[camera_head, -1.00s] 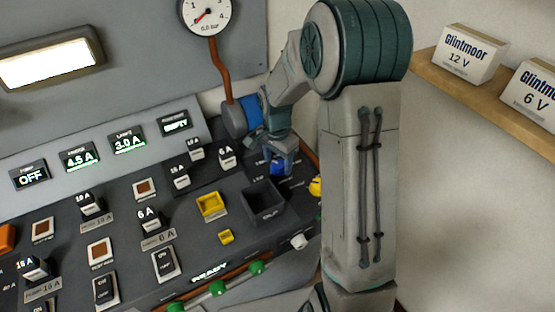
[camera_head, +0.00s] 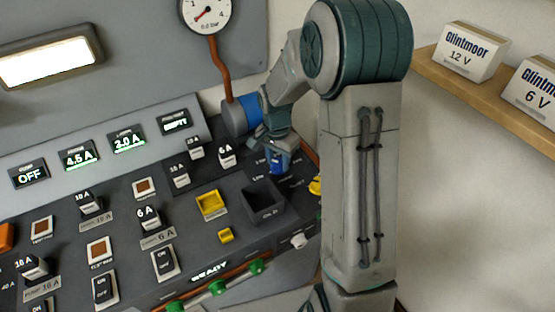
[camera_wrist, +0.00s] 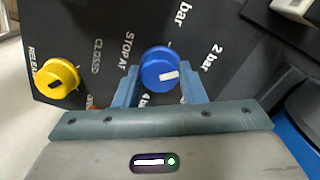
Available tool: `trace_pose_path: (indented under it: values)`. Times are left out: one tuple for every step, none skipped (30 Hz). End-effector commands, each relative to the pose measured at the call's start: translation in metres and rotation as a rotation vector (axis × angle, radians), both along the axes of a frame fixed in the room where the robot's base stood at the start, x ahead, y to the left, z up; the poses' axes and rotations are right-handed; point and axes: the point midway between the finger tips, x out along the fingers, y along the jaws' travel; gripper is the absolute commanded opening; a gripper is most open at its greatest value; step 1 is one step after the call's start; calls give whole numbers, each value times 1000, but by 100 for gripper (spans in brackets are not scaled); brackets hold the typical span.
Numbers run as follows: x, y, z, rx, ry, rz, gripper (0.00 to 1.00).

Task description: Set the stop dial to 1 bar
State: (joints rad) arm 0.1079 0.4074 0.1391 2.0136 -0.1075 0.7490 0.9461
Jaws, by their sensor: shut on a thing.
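The blue stop dial (camera_wrist: 158,64) sits on the dark panel in the wrist view, beside the words STOP AT. A short white mark lies on its lower right part; I cannot tell exactly which label it points to. "2 bar" is printed to its right, a partly cut "bar" above, and a partly hidden "4" below. My gripper (camera_wrist: 159,80) is shut on the dial, one finger on each side. In the head view my gripper (camera_head: 281,158) is at the panel's right end, mostly covering the dial.
A yellow release knob (camera_wrist: 57,77) is left of the dial. An open black bin (camera_head: 264,203) and a yellow holder (camera_head: 210,204) stand near my gripper. A round pressure gauge (camera_head: 207,14) hangs above, with a brown pipe (camera_head: 222,72). A shelf with boxes is at right.

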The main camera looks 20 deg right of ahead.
Motion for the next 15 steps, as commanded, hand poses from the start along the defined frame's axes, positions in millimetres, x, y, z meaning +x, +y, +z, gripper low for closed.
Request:
trace_pose_path:
  values:
    - [0, 0, -1, 0, -1, 33, 14]
    - [0, 0, -1, 0, -2, 57, 14]
    - [0, 0, -1, 0, -2, 90, 14]
    - [0, 0, 0, -1, -2, 116, 14]
    - [0, 0, 0, 0, -1, 143, 14]
    - [0, 0, 0, -1, -2, 181, 14]
    - [0, 0, 0, 0, -1, 209, 14]
    - [0, 0, 0, 0, -2, 238, 14]
    - [0, 0, 0, -1, -1, 276, 14]
    - [0, 0, 0, -1, -1, 305, 14]
    - [0, 0, 0, -1, -1, 333, 14]
    - [0, 0, 0, -1, -1, 372, 14]
    - [0, 0, 0, -1, -1, 400, 14]
    - [0, 0, 0, 0, -1, 428, 14]
    - [0, 0, 0, -1, -1, 466, 14]
